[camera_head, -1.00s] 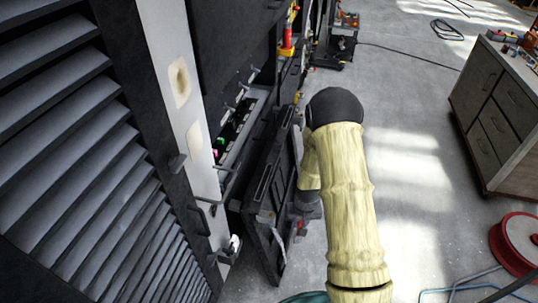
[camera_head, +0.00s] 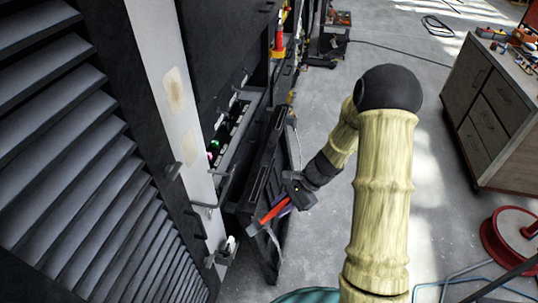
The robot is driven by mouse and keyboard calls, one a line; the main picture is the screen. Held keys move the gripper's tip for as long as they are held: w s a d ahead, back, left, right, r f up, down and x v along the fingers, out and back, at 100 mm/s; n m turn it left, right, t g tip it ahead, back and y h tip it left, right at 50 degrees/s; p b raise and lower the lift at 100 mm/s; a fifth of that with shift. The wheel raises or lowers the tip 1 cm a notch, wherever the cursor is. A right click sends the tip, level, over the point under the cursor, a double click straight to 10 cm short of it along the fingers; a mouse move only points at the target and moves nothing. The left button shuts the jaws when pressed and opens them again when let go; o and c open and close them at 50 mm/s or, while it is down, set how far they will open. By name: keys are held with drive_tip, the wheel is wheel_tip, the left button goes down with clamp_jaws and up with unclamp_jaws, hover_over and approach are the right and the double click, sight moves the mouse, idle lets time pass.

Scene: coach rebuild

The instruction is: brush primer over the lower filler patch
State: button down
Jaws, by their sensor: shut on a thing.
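The pale upright strip (camera_head: 150,45) of the coach body carries two cream patches. The upper filler patch (camera_head: 174,89) is larger, and the lower filler patch (camera_head: 190,144) is fainter and sits below it. My gripper (camera_head: 290,199) is shut on a red tool (camera_head: 270,212), apparently the brush. The tool points down and left, in front of the open dark panel. Its far end is too small to make out clearly. My gripper is to the right of and below the lower patch, well apart from it.
The open dark panel (camera_head: 268,160) hangs out beside the strip. A lit equipment bay (camera_head: 228,135) and small brackets lie between them. Louvred slats (camera_head: 70,130) fill the left. A drawer cabinet (camera_head: 490,110) and a red reel (camera_head: 510,235) stand right. Bare floor lies between.

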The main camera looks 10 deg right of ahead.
drive_tip(key=w+a+r+m+t+y, duration=0.1)
drive_tip(key=w+r+m+t+y, duration=0.1)
drive_tip(key=r, duration=0.5)
drive_tip(key=w+a+r+m+t+y+p, duration=0.1)
drive_tip(key=w+a+r+m+t+y, duration=0.1)
drive_tip(key=r, duration=0.6)
drive_tip(key=shift+w+m+t, duration=0.55)
drive_tip(key=shift+m+t, duration=0.35)
drive_tip(key=shift+m, duration=0.1)
drive_tip(key=shift+a, duration=0.15)
drive_tip(key=shift+w+a, duration=0.35)
drive_tip(key=shift+a, duration=0.6)
drive_tip(key=shift+w+a, duration=0.3)
drive_tip(key=shift+a, duration=0.6)
drive_tip(key=shift+w+a, duration=0.35)
drive_tip(key=shift+a, duration=0.6)
drive_tip(key=shift+w+a+b, duration=0.3)
drive_tip(key=shift+a, duration=0.5)
drive_tip(key=shift+r, duration=0.1)
drive_tip(key=shift+d+r+p, duration=0.1)
drive_tip(key=shift+r+p, duration=1.1)
drive_tip(key=shift+r, duration=0.6)
